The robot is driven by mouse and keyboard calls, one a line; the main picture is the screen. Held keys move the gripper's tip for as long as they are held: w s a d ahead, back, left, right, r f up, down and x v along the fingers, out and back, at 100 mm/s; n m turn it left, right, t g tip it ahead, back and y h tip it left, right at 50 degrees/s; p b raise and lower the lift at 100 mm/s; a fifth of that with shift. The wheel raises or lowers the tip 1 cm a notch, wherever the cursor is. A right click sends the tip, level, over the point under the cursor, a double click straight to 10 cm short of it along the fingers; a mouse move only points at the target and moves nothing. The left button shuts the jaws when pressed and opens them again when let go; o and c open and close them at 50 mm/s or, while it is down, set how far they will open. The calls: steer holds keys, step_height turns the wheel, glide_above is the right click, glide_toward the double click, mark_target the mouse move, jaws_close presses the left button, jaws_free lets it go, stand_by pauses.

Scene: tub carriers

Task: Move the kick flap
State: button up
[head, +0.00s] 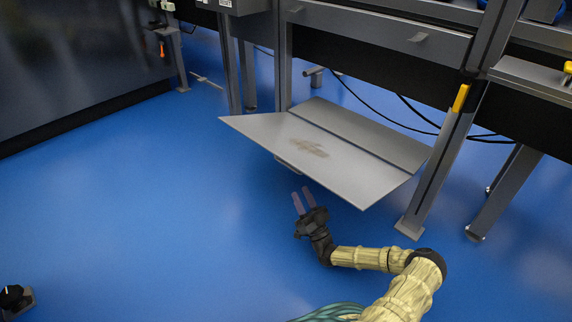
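The kick flap (270,127) is a flat grey metal plate with a brownish scuffed patch near its middle. It sticks out low from the grey frame, over the blue floor, beside another grey panel (375,138) behind it. My gripper (301,199) is just in front of the flap's near edge and appears lower than the plate. Its two pinkish fingers point toward the flap with a gap between them and nothing in it. I cannot tell whether the fingers touch the flap.
A frame leg (440,165) with a yellow piece (461,97) stands right of the flap. Black cables (405,112) hang behind it. A dark cabinet (75,60) stands at the upper left. The blue floor (130,210) at left and front is mostly clear.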

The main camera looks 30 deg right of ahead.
mark_target(286, 164)
steer(key=x, duration=1.2)
steer(key=shift+a, duration=0.1)
jaws_close()
